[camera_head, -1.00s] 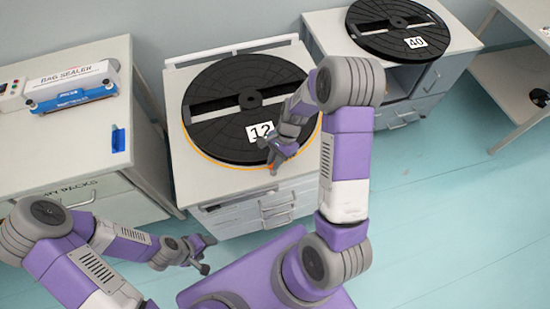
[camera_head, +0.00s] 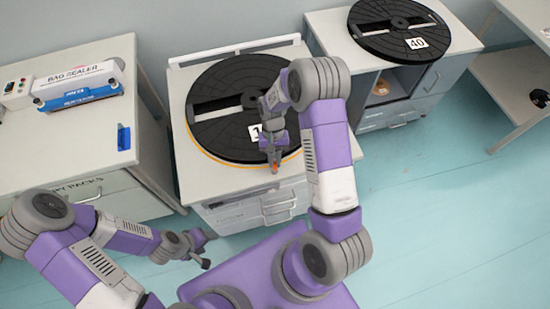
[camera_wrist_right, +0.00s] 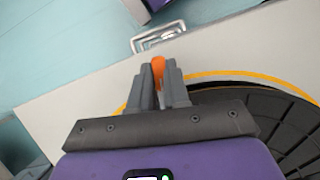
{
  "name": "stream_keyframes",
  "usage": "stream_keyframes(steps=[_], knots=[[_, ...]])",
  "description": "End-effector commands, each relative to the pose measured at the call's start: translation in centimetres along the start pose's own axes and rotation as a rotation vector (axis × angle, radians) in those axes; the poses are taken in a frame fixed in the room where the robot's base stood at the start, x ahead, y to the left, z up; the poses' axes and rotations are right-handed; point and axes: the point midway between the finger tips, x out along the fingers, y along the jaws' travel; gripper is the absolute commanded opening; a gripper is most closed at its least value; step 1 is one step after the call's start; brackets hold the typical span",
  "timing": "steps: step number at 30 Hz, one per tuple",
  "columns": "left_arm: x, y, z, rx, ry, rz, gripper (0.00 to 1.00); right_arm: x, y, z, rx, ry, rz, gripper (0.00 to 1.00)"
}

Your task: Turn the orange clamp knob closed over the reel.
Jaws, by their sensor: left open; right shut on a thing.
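The orange clamp knob (camera_wrist_right: 158,70) sits between the fingers of my right gripper (camera_wrist_right: 160,85), which is shut on it. In the head view the knob (camera_head: 275,169) shows at the front edge of the reel, just below my right gripper (camera_head: 274,160). The black reel (camera_head: 220,132) lies flat on the middle cabinet with an orange ring under its rim. Its white number label is partly hidden by my right arm. My left gripper (camera_head: 207,250) is open and empty, low over the floor in front of the cabinets.
A bag sealer (camera_head: 80,83) stands on the left table (camera_head: 60,140). Another black reel labelled 40 (camera_head: 395,25) lies on the right cabinet, above an open shelf. A table with a dark object (camera_head: 540,97) stands at far right. The floor between is clear.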

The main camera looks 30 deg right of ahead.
Motion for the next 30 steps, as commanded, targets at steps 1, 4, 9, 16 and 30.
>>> stream_keyframes(steps=[1, 4, 9, 16, 30], knots=[[-0.08, 0.03, 0.01, 0.0, 0.0, 0.0, 0.6, 0.01, -0.08, 0.06, -0.031, -0.002, 0.013, 0.0], [-0.14, 0.05, 0.01, 0.0, 0.0, 0.0, 0.6, 0.04, -0.1, 0.07, -0.082, -0.003, 0.034, 0.0], [-0.21, 0.07, 0.01, 0.0, 0.0, 0.0, 0.6, 0.05, -0.12, 0.06, -0.145, -0.002, 0.06, 0.0], [-0.24, 0.09, 0.01, 0.0, 0.0, 0.0, 0.6, 0.04, -0.13, 0.04, -0.184, -0.001, 0.076, 0.0], [-0.24, 0.09, 0.01, 0.0, 0.0, 0.0, 0.6, 0.05, -0.13, 0.04, -0.189, -0.001, 0.078, 0.23]])
